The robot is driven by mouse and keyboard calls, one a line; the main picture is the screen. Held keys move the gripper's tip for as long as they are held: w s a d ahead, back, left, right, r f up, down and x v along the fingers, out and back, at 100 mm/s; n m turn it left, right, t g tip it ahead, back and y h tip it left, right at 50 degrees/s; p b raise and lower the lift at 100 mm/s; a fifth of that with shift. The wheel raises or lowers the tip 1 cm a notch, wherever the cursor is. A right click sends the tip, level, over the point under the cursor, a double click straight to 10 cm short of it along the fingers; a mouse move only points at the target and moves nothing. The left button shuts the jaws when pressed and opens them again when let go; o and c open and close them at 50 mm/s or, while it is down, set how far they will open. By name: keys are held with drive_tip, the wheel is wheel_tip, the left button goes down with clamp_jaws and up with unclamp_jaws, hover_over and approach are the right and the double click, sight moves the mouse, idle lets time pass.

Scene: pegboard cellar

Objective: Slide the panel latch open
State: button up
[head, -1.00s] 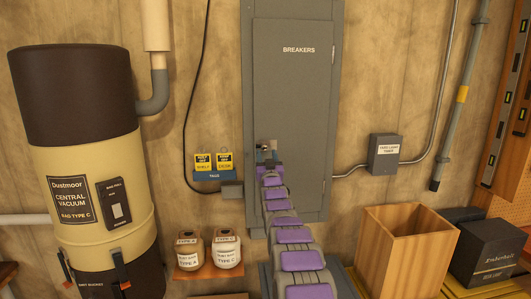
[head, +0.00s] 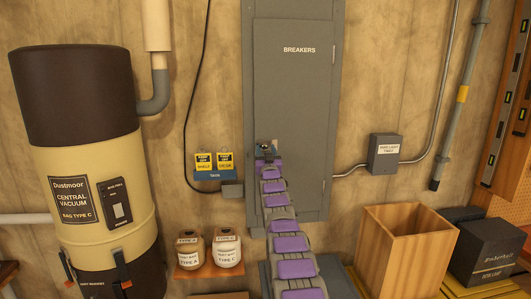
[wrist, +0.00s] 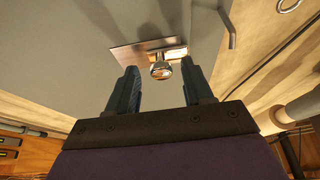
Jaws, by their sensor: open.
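The grey breaker panel door (head: 292,100) is shut on the wall, labelled BREAKERS. Its latch is a round shiny knob (wrist: 161,70) on a small metal plate (wrist: 135,55), seen in the wrist view. The knob also shows in the head view (head: 264,147) near the door's left edge. My gripper (wrist: 160,82) is open, with its two dark blue fingers apart. The knob appears between and just beyond the fingertips, with no visible contact. In the head view my gripper (head: 266,157) is right below the knob, partly hiding the latch.
A wall shelf with two jars (head: 227,250) and a blue tag rack (head: 214,175) are left of the panel. A small grey box (head: 385,154) with conduit is to its right. An open wooden bin (head: 408,250) and dark boxes (head: 490,250) stand lower right.

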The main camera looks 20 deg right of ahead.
drive_tip(key=shift+c, duration=0.3)
clamp_jaws()
idle(0.3)
